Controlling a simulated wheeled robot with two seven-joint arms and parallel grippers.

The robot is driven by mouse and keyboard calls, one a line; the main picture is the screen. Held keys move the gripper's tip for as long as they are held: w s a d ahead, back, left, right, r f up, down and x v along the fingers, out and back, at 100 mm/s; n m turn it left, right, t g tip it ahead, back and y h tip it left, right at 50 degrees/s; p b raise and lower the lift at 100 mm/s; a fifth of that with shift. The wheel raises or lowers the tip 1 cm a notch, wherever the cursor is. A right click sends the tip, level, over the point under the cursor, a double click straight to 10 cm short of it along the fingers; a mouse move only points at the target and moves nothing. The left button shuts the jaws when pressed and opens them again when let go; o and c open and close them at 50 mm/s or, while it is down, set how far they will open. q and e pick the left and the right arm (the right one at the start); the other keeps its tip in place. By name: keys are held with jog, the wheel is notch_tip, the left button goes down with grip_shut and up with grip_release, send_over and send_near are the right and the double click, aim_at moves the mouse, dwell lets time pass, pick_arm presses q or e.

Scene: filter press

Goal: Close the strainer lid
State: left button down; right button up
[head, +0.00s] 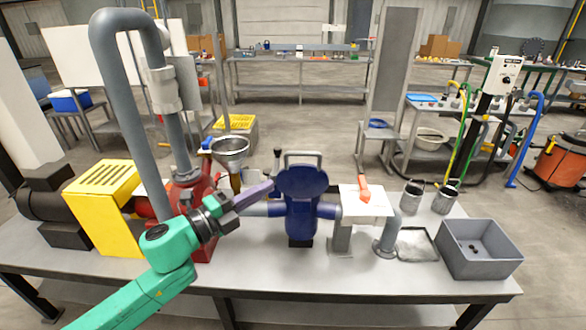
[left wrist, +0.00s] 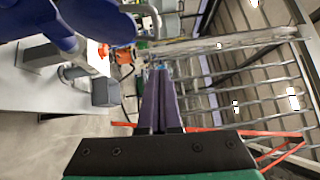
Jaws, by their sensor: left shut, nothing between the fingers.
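The blue strainer (head: 300,218) stands on the bench, set in a grey pipe line. Its round blue lid (head: 302,182) is raised and tilted up above the body, with a grey handle (head: 303,154) along its top edge. The lid's hinge is not clear. My left gripper (head: 270,187) is shut and empty, its purple fingers pointing at the lid's left edge from just left of it. In the left wrist view the shut fingers (left wrist: 160,72) point away, and the blue lid (left wrist: 108,20) is at upper left. I cannot tell whether they touch. My right gripper is out of view.
A metal funnel (head: 232,150) and red pump (head: 192,190) stand left of the strainer. A white block with an orange lever (head: 364,188) is to its right. Further right are two metal cups (head: 411,197) and a grey bin (head: 480,250). The bench front is clear.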

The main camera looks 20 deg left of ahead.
pick_arm(q)
jog(key=p+x, duration=0.1)
jog(key=x, duration=0.3)
jog(key=w+a+p+x, duration=0.1)
jog(key=p+x, duration=0.1)
jog(key=x, duration=0.2)
jog(key=a+p+x, duration=0.1)
jog(key=x, duration=0.2)
jog(key=shift+w+r+p, duration=0.1)
jog(key=shift+w+p, duration=0.25)
jog(key=shift+w, duration=0.25)
jog(key=shift+w+a, duration=0.2)
jog(key=shift+w, duration=0.15)
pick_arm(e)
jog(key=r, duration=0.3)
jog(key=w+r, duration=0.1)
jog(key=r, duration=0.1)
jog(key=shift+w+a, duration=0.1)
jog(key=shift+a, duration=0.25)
pick_arm(q)
jog(key=shift+s, duration=0.1)
